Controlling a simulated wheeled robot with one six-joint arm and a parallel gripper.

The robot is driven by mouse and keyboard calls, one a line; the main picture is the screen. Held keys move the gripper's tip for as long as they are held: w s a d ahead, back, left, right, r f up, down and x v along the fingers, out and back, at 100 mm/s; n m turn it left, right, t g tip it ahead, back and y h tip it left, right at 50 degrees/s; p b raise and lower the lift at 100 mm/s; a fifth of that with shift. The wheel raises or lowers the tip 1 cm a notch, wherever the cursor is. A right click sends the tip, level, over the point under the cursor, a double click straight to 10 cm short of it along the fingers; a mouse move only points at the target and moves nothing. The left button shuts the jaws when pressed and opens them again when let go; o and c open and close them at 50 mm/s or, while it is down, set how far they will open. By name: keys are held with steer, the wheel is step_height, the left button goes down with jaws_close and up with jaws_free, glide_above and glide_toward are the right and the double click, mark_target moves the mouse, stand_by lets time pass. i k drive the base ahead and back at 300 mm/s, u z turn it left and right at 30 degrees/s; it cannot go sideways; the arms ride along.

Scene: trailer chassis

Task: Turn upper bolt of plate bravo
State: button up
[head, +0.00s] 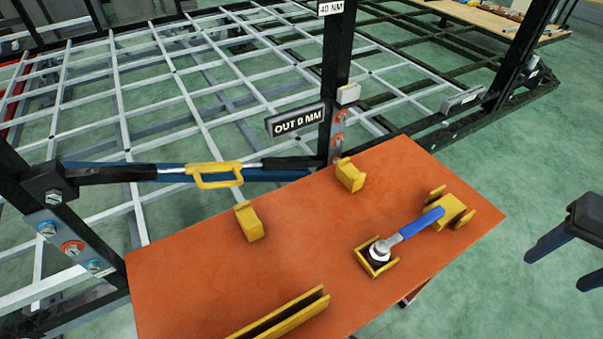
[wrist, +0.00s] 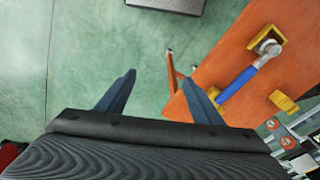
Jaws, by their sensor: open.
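A plate with bolts (head: 339,128) is on the middle black post; its upper bolt (head: 340,115) has an orange ring. Another plate (head: 59,238) with bolts in blue and orange rings is on the left post. No label readable here tells which plate is bravo. A ratchet wrench with a blue handle (head: 420,222) lies in yellow holders on the orange table; it also shows in the wrist view (wrist: 238,84). My gripper (head: 555,272) is open and empty, off the table's right side. In the wrist view my gripper (wrist: 159,79) points over green floor, left of the wrench.
The orange table (head: 300,260) carries several yellow holders. A bar with a yellow handle (head: 215,174) spans between the left and middle posts. A sign (head: 295,119) reads "OUT 0 MM"; another (head: 331,7) reads "40 NM". Open green floor (head: 500,280) lies right of the table.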

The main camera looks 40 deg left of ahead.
mark_target(50, 228)
steer(key=k, duration=0.5)
steer(key=z, duration=1.35)
steer(key=i, duration=0.75)
steer(key=u, duration=4.6)
steer(key=i, duration=0.5)
steer(key=u, duration=0.3)
